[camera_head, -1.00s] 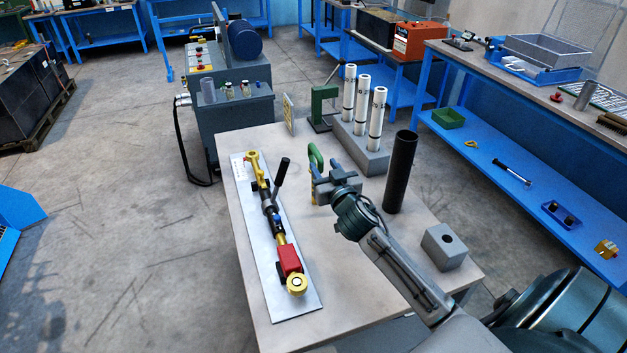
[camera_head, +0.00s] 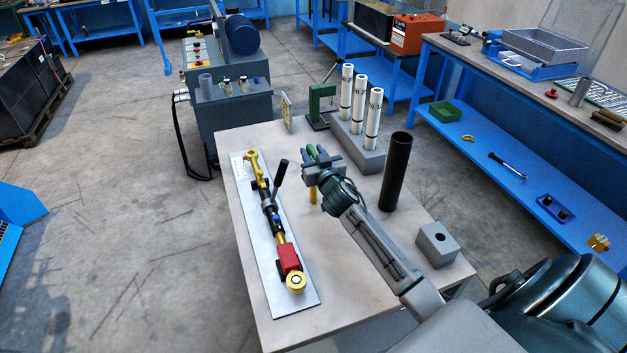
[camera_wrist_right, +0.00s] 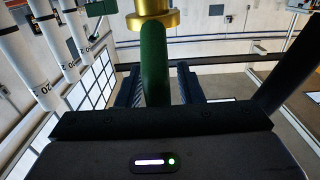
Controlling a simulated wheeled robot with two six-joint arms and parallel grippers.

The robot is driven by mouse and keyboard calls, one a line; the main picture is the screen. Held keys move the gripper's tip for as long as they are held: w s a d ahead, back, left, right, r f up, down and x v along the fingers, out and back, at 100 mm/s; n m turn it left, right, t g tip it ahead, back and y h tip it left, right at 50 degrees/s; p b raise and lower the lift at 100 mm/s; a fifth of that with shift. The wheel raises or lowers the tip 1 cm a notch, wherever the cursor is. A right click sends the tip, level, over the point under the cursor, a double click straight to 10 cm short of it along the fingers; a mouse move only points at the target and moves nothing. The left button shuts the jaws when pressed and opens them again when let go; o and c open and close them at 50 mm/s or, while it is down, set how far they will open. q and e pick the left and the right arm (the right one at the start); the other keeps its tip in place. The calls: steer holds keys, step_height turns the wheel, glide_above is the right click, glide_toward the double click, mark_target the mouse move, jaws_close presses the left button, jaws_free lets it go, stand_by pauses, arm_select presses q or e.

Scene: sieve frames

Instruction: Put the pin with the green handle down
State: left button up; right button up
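The pin with the green handle is in my right gripper (camera_head: 318,158), above the middle of the table. In the head view its green handle (camera_head: 311,151) shows between the fingers, and its yellow shaft (camera_head: 313,194) points down below them. Whether the shaft's tip touches the table cannot be told. In the right wrist view the green handle (camera_wrist_right: 155,62) runs between the two dark fingers up to a gold collar (camera_wrist_right: 152,18). My right gripper looks shut on the handle. My left gripper is not in view.
A metal plate (camera_head: 300,304) with a yellow, black and red linkage (camera_head: 290,257) lies left of the pin. A black tube (camera_head: 396,170), a grey block with a hole (camera_head: 437,244), a rack of white cylinders (camera_head: 359,144) and a green clamp-shaped stand (camera_head: 318,104) surround it. Bare tabletop lies nearer the front.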

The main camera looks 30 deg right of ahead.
jaws_close()
stand_by(1.1)
